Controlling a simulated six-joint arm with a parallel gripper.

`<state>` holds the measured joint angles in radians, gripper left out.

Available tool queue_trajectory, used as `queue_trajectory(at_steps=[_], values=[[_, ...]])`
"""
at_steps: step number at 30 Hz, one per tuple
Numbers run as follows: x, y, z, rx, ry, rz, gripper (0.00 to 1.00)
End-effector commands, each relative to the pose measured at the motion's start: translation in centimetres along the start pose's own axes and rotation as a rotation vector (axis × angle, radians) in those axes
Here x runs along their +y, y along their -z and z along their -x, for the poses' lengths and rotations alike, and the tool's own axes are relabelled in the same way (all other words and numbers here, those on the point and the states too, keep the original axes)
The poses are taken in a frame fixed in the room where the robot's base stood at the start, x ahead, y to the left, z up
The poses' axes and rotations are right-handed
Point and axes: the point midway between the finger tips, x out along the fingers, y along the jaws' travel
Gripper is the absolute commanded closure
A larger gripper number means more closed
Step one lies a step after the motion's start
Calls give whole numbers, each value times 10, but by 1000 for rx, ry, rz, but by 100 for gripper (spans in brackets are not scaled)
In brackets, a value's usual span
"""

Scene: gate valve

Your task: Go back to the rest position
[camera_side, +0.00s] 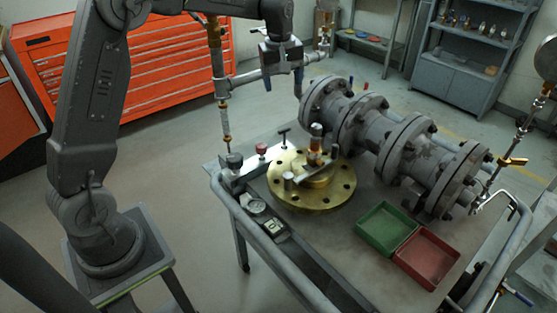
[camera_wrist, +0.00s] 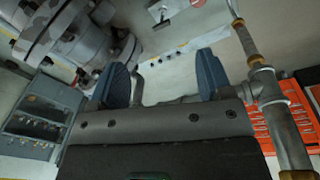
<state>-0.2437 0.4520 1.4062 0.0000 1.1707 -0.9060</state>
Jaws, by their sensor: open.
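My gripper (camera_side: 283,82) hangs high above the back of the grey cart (camera_side: 335,238), near the upright pipework, in the side view. Its fingers are apart with nothing seen between them. In the wrist view the two blue-grey fingers (camera_wrist: 163,74) stand well apart, with only background between them. On the cart, a round brass flange (camera_side: 341,190) with bolt holes lies flat, with a stem and a bar on top of it. It is well below my gripper and apart from it.
A grey flanged pipe (camera_side: 380,140) lies along the cart's back. A thin vertical pipe (camera_side: 217,60) with a side branch stands close to my gripper; it also shows in the wrist view (camera_wrist: 252,45). Green (camera_side: 375,238) and red (camera_side: 425,262) trays sit at the front right.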

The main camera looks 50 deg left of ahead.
Motion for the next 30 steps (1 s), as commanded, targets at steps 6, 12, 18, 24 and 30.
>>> queue_trajectory(at_steps=[6,12,18,24,30], values=[[-43,-70,62,68,-83,-306,28],[-96,-130,89,140,-147,-583,28],[-155,-183,91,226,-202,-852,28],[-198,-217,76,295,-234,-1051,28],[-213,-228,67,324,-244,-1128,28]])
